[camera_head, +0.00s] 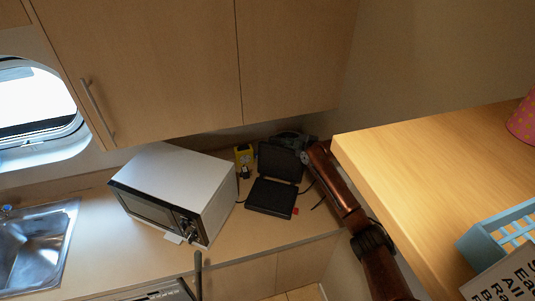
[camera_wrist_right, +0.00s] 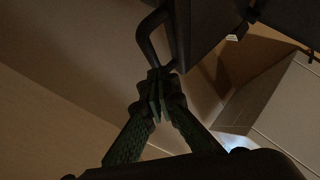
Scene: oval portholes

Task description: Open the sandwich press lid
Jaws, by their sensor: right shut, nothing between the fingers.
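The black sandwich press (camera_head: 270,197) sits on the counter to the right of the microwave. Its lid (camera_head: 280,162) is raised and stands tilted up at the back of the base, with the dark inner plates of both halves showing. My right gripper (camera_head: 290,139) is behind the raised lid near its top edge, partly hidden by it. In the right wrist view the fingers (camera_wrist_right: 160,84) are shut and empty, close to the lid's loop handle (camera_wrist_right: 148,34); I cannot tell whether they touch it. My left gripper is not in view.
A sink (camera_head: 38,245) is at far left. A raised wooden surface (camera_head: 430,160) with a blue crate (camera_head: 490,232) lies right of my arm. Cabinets hang above.

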